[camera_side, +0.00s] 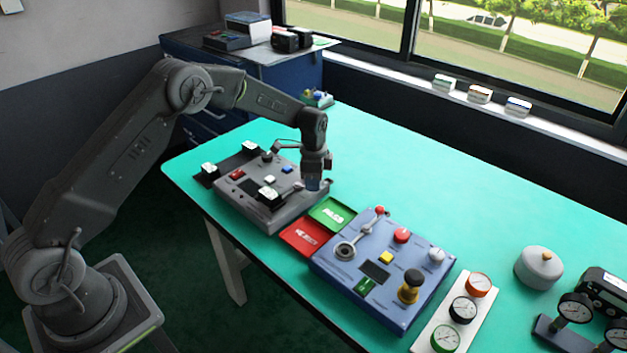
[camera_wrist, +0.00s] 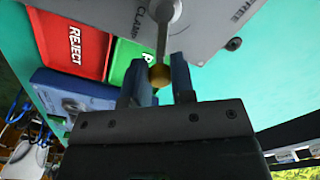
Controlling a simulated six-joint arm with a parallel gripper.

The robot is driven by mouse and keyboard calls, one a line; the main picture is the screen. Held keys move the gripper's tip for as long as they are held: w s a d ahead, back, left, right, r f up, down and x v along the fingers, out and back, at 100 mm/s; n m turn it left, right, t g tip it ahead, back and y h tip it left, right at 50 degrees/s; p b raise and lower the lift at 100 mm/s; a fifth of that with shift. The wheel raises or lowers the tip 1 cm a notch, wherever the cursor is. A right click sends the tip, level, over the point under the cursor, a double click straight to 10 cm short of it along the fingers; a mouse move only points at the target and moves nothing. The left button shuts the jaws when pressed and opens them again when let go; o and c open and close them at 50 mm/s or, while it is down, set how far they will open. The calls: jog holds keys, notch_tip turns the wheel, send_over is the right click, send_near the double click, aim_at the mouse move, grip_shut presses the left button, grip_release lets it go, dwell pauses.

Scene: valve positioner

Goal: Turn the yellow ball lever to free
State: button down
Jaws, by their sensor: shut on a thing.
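The yellow ball (camera_wrist: 160,75) is at the end of a grey lever (camera_wrist: 162,38), seen in the wrist view. The lever runs from its round pivot at the top of the picture down to the ball. The grey panel carries the word CLAMP left of the lever and FREE to the right. My gripper (camera_wrist: 161,82) is shut on the ball, with one blue finger on each side.
A green tray (camera_side: 346,204) and a red REJECT tray (camera_side: 291,241) lie beside the grey unit. A blue control panel (camera_side: 330,262) with knobs and a lever is further right. Gauges (camera_side: 463,310) and a round grey pot (camera_side: 539,267) stand beyond it.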

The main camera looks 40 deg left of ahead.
jog(key=shift+w, duration=0.1)
jog(key=n, duration=0.1)
jog(key=w+n, duration=0.1)
jog(key=n, duration=0.1)
jog(key=shift+w+a+n, duration=0.1)
jog(key=shift+a+n, duration=0.2)
jog(key=shift+a, duration=0.1)
jog(key=n, duration=0.1)
jog(key=w+a+n, duration=0.1)
jog(key=n, duration=0.1)
jog(key=shift+n, duration=0.3)
jog(key=n, duration=0.1)
jog(key=a+n, duration=0.1)
jog(key=n, duration=0.1)
jog(key=shift+w+a, duration=0.2)
jog(key=shift+w, duration=0.1)
jog(key=shift+w+a+n, duration=0.1)
jog(key=shift+a+n, duration=0.2)
jog(key=shift+n, duration=0.55)
jog(key=shift+a+n, duration=0.25)
jog(key=shift+n, duration=0.6)
jog(key=shift+a, duration=0.1)
jog(key=c, duration=1)
grip_release()
jog(key=shift+o, duration=0.2)
